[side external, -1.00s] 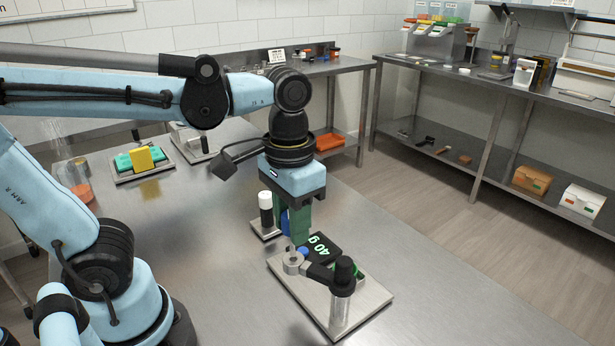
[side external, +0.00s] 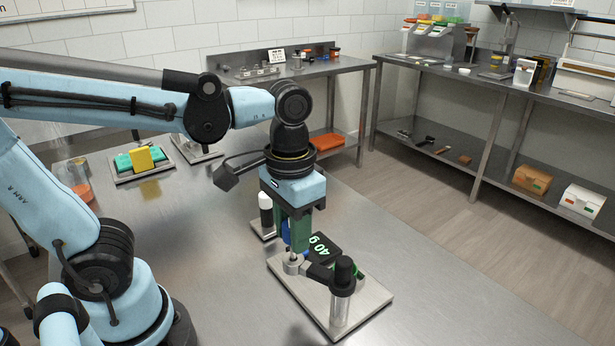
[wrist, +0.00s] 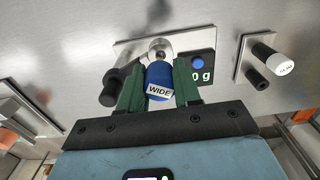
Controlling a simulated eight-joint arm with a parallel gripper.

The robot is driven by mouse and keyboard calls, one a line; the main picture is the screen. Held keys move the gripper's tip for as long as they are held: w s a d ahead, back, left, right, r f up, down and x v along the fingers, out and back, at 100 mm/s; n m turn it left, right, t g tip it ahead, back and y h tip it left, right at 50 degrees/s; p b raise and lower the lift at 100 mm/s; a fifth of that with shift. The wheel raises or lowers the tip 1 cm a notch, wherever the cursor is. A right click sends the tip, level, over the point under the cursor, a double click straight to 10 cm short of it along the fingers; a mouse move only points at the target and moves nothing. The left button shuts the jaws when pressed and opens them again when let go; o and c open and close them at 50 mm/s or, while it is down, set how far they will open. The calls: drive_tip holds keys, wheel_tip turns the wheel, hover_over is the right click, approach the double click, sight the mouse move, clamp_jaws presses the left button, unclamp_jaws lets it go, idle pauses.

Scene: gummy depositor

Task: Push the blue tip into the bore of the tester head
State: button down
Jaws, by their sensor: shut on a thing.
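A blue tip with a white "WIDE" label (wrist: 160,84) is clamped between the two green fingers of my gripper (wrist: 160,88). In the side view my gripper (side external: 297,243) points down just above the tester head (side external: 291,267), a small grey ring on a black arm. The head also shows in the wrist view (wrist: 159,48), directly ahead of the tip. The tip's lower end is at or very near the bore. I cannot tell whether it has entered, since the fingers and tip hide the contact.
The tester's base plate (side external: 371,291) carries a display reading 40 g (side external: 321,247) and a black-capped clear post (side external: 341,296). A white-capped post (side external: 265,202) stands close behind my gripper on a small plate.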

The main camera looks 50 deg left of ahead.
sight(293, 262)
drive_tip(key=shift+f, duration=2.15)
drive_tip(key=shift+r, duration=0.2)
drive_tip(key=shift+a, duration=0.1)
idle(0.4)
drive_tip(key=shift+f, duration=0.2)
idle(0.4)
drive_tip(key=shift+r, duration=2.95)
drive_tip(key=shift+f, duration=0.1)
